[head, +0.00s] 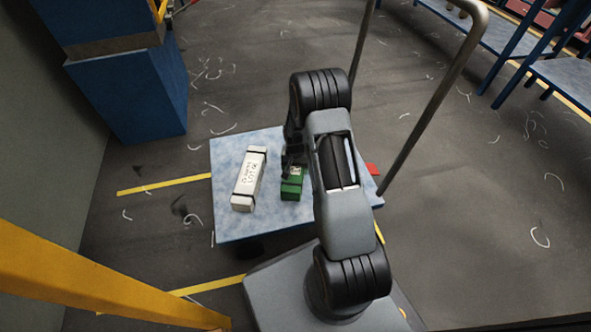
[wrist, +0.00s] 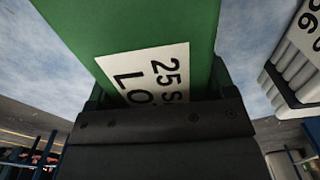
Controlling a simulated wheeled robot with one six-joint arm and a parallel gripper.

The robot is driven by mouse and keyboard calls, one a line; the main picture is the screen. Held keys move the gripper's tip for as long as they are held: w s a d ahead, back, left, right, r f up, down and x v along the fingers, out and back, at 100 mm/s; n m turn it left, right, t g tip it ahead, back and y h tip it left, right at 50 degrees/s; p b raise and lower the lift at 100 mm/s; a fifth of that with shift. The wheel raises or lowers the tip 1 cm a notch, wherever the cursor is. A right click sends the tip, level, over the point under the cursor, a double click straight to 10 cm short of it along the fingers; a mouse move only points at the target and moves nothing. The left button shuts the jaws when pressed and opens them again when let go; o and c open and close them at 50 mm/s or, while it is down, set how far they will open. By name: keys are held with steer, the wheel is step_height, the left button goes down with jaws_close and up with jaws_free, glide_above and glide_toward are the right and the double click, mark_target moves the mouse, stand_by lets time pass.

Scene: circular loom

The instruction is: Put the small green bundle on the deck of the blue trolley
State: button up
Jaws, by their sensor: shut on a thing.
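The small green bundle (head: 291,188) is at my gripper (head: 293,158), over the right part of the blue trolley's deck (head: 228,222). In the wrist view the green bundle (wrist: 140,22), with a white printed label, fills the space at the jaws (wrist: 155,120). My gripper is shut on it. The deck's pale blue surface shows close behind the bundle in the wrist view. I cannot tell whether the bundle touches the deck. My arm hides the deck's right part.
A white bundle with a printed label (head: 249,180) lies on the deck left of the green one. The trolley's grey tube handle (head: 432,100) rises at the right. A blue machine base (head: 128,95) stands at upper left, a yellow rail (head: 90,280) at lower left.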

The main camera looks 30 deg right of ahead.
stand_by(0.3)
steer(key=o, duration=1.2)
steer(key=shift+f, duration=0.1)
step_height(320, 180, up, 12)
steer(key=p, duration=0.5)
steer(key=shift+f, duration=0.15)
steer(key=s+a+r+n+t, duration=0.15)
steer(key=s+a+r, duration=0.3)
steer(key=r, duration=0.45)
steer(key=s+a+r+n, duration=0.3)
steer(key=s+r, duration=0.3)
steer(key=r, duration=0.4)
steer(key=s+a+r+n+t, duration=0.1)
steer(key=s+a+r+n, duration=0.1)
steer(key=s, duration=0.6)
steer(key=shift+s+a+r, duration=0.25)
steer(key=shift+a+r, duration=0.2)
steer(key=shift+r, duration=0.2)
steer(key=shift+p, duration=0.3)
